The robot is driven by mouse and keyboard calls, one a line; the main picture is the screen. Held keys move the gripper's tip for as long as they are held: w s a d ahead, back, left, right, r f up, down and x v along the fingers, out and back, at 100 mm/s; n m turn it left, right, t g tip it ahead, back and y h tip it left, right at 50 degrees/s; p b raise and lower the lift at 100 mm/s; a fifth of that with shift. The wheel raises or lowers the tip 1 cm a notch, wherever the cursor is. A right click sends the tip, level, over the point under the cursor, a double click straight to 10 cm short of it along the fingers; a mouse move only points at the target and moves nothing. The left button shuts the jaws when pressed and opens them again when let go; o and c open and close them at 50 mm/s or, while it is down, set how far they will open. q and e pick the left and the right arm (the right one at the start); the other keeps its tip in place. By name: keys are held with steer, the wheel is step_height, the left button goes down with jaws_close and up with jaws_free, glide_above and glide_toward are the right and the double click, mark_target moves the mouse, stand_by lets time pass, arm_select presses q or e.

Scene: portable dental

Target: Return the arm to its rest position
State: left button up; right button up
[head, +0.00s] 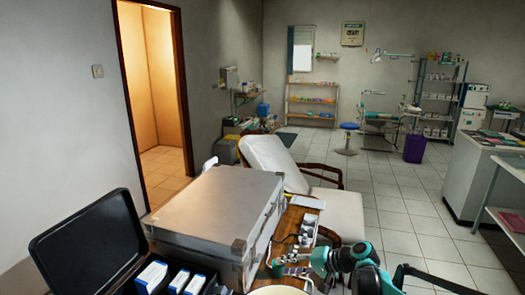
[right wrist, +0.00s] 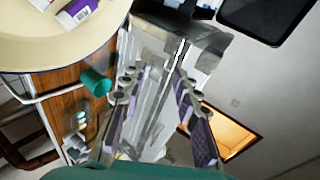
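My right arm, teal and black, comes in at the bottom right of the head view. Its gripper (head: 300,262) is low over the wooden table, beside the silver case (head: 215,205). In the right wrist view, the two fingers with purple pads stand apart with nothing between them, so the right gripper (right wrist: 158,85) is open and empty. The silver case (right wrist: 158,60) shows behind the gap. My left arm and gripper are in neither view.
A cream basin (right wrist: 50,45) holding small packages and a teal cup (right wrist: 95,82) are close to the right gripper. An open black case (head: 90,245) stands at left. A white reclining chair (head: 335,212) is beyond the table. Tiled floor at right is clear.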

steer(key=s+d+n+h, duration=0.1)
steer(key=s+d+h, duration=0.2)
steer(key=s, duration=0.7)
steer(key=s+d+n+t+h, duration=0.1)
steer(key=s+d+h, duration=0.2)
steer(key=s, duration=0.6)
steer(key=s+d+n+t+h, duration=0.1)
steer(key=s+d+h, duration=0.2)
steer(key=s, duration=0.7)
steer(key=shift+s+d+f+h, duration=0.35)
steer(key=shift+d+f+h, duration=0.1)
steer(key=shift+h, duration=0.45)
